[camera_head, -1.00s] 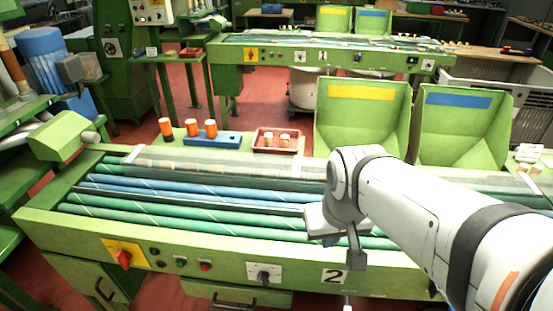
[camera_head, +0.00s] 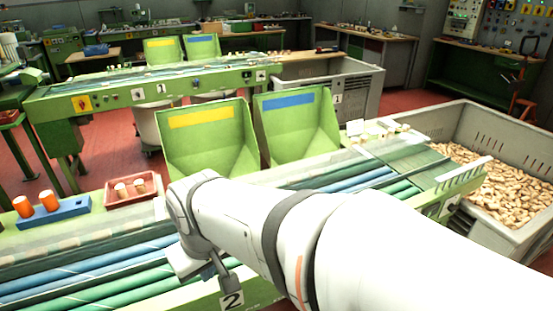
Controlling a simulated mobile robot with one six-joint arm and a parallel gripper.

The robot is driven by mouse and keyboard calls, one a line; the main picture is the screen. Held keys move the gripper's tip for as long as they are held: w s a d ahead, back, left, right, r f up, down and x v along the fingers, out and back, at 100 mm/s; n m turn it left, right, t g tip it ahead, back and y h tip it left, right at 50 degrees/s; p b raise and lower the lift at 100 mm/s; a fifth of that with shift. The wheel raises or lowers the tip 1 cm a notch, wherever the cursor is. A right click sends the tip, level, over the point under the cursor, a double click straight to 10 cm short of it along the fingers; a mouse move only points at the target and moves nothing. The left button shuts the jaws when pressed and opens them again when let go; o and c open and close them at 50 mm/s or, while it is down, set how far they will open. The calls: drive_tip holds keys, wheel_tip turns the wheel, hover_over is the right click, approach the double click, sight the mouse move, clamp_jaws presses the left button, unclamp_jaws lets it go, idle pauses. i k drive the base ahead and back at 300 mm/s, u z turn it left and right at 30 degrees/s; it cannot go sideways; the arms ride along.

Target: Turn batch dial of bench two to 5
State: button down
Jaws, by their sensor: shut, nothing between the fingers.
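Bench two (camera_head: 150,292) is the green roller bench in front of me, marked by a white plate with a black 2 (camera_head: 232,301) at the bottom edge of the picture. Its batch dial is not in view now. My gripper (camera_head: 222,283) is at the end of my white arm, over the front edge of bench two, just above the number plate. It is shut and holds nothing. My arm covers much of the bench's front right part.
A red tray (camera_head: 132,199) with corks and a blue block (camera_head: 55,217) with orange-topped pieces stand behind the rollers. Two green bins (camera_head: 210,150) (camera_head: 297,135) stand at the back. A grey crate (camera_head: 440,118) of corks is at right. Bench one (camera_head: 60,107) is beyond.

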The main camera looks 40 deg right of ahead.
sight(452, 209)
drive_tip(key=z, duration=2.7)
drive_tip(key=k, duration=0.45)
drive_tip(key=z, duration=0.8)
drive_tip(key=i, duration=1.5)
drive_tip(key=u, duration=0.65)
